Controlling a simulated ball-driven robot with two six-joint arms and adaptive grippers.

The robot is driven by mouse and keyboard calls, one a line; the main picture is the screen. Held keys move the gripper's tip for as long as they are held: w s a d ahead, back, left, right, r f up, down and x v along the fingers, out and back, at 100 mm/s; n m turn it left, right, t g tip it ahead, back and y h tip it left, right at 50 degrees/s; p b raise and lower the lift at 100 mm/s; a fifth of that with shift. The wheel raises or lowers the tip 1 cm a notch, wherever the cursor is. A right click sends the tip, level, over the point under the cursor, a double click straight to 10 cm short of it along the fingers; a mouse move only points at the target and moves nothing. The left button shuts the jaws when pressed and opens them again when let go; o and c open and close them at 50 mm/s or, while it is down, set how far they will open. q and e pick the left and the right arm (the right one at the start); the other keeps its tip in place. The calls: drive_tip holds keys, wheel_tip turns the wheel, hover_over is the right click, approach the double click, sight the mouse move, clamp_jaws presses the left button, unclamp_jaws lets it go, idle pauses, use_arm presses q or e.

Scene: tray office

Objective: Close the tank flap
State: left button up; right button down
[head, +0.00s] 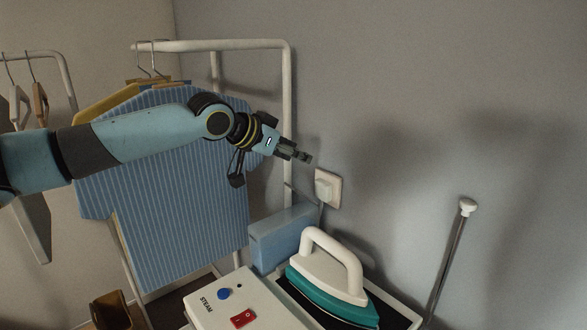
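The blue translucent water tank (279,240) stands at the back of the white steam station (215,300), against the grey wall. I cannot make out its flap clearly or tell how it stands. My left arm reaches in from the left, and its gripper (304,157) is in the air above the tank, apart from it, pointing right and slightly down. Its fingers show edge-on, so I cannot tell whether they are open or shut. No held object is visible. My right gripper is not in view.
A white and teal iron (330,270) rests on the station, right of the tank. A red switch (243,319) and a blue knob (224,294) are in front. A wall socket (327,187) is behind. A striped blue shirt (165,220) hangs on a white rack (288,90) at left.

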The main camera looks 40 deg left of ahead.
use_arm(q)
wheel_tip(320, 180, up, 6)
drive_tip(key=shift+f, duration=0.15)
drive_tip(key=shift+s+f, duration=0.1)
idle(0.5)
